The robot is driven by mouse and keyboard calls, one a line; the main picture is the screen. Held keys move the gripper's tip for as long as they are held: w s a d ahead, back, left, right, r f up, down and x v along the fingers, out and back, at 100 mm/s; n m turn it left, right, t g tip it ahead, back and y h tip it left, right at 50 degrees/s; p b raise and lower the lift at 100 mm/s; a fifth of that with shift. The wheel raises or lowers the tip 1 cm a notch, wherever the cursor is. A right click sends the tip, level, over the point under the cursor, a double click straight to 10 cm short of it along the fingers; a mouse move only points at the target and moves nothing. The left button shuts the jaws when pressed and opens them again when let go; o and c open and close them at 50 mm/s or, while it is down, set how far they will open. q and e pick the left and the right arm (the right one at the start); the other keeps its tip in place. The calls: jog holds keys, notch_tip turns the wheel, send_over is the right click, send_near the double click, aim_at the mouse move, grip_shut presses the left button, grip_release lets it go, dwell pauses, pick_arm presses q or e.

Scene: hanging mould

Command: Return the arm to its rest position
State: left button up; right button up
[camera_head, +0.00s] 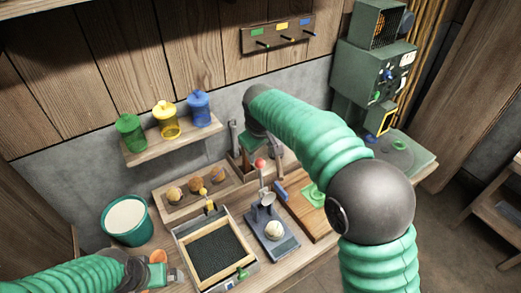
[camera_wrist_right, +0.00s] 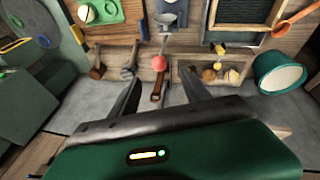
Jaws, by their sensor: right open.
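My right arm arches across the head view, and its gripper (camera_head: 248,158) is partly hidden behind the forearm, near the back of the bench. In the right wrist view the two dark fingers of this gripper (camera_wrist_right: 162,88) are spread apart with nothing held between them. A red ball-topped piece (camera_wrist_right: 130,62) and a wooden-handled tool (camera_wrist_right: 160,82) show beyond the fingers; contact cannot be judged. My left gripper (camera_head: 155,272) is at the lower left of the head view, beside an orange item (camera_head: 158,257). Its jaw opening is unclear.
A wall rack (camera_head: 278,35) has pegs under green, yellow and blue labels. A shelf (camera_head: 170,142) holds three coloured jars. The bench carries a green bucket (camera_head: 126,220), a framed mesh tray (camera_head: 181,236), a wooden ball holder (camera_head: 163,195), a small stand (camera_head: 270,242) and a board (camera_head: 316,224).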

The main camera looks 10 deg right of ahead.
jog(key=shift+d, duration=0.1)
jog(key=s+d+f+m, duration=0.2)
jog(key=s+f, duration=0.2)
jog(key=s, duration=0.5)
jog(key=s+d+f+m+g, duration=0.1)
jog(key=s+f, duration=0.3)
jog(key=s, duration=0.5)
jog(key=s+d+f+m, duration=0.3)
jog(key=s+d+f, duration=0.1)
jog(key=s, duration=0.4)
jog(key=shift+s+f+g+y, duration=0.3)
jog(key=shift+s+f+y, duration=0.1)
jog(key=shift+f, duration=0.1)
jog(key=shift+s, duration=0.1)
jog(key=shift+o, duration=0.4)
